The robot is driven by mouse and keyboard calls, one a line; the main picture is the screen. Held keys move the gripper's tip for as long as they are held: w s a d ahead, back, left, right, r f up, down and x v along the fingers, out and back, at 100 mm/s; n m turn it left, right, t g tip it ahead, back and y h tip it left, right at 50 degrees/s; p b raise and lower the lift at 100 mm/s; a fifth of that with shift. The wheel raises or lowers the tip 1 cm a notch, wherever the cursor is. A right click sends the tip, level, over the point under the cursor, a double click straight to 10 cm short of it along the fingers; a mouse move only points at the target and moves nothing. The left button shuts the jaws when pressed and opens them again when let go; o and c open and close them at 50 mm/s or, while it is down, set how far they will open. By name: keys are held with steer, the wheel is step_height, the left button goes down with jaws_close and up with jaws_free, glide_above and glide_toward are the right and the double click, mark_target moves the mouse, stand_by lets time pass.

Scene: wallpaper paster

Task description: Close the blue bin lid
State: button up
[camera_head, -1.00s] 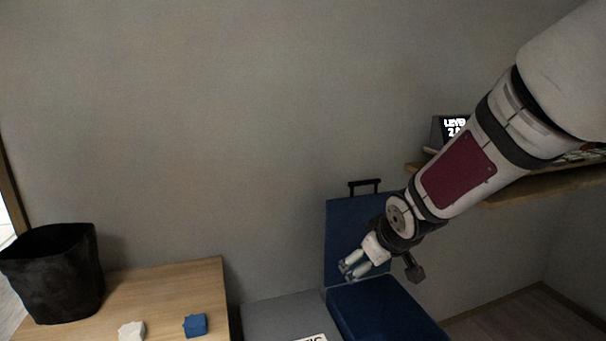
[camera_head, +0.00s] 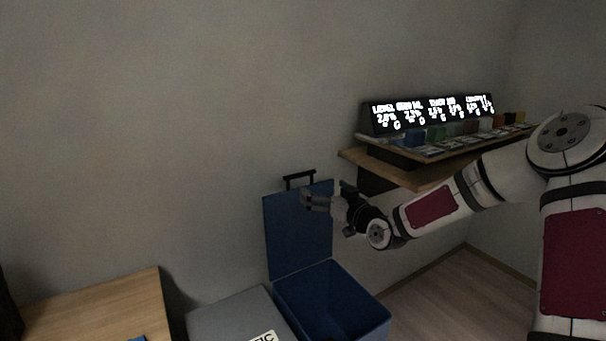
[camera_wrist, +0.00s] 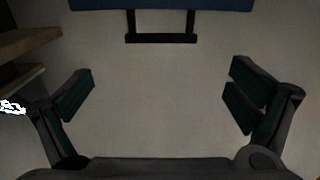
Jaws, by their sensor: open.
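The blue bin (camera_head: 345,312) stands at the lower middle of the head view with its inside showing. Its blue lid (camera_head: 290,240) stands upright against the wall side, with a black handle (camera_head: 299,178) on its top edge. My gripper (camera_head: 308,200) is in front of the lid's upper part, below the handle in the picture. In the wrist view my gripper (camera_wrist: 160,90) has its fingers wide apart with nothing between them. The black handle (camera_wrist: 162,38) and the edge of the blue lid (camera_wrist: 190,4) show at the top there, beyond the fingertips.
A grey bin (camera_head: 235,312) stands directly left of the blue one. A wooden table (camera_head: 100,310) is at the lower left. A wooden shelf (camera_head: 425,176) with a lit display (camera_head: 430,113) and several small blocks is on the right, close above my arm. Floor (camera_head: 425,290) is clear at right.

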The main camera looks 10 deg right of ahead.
mark_target(301, 174)
steer(key=b+x, duration=0.1)
steer(key=x, duration=1.1)
steer(key=shift+w+a, duration=0.2)
steer(key=shift+w, duration=0.1)
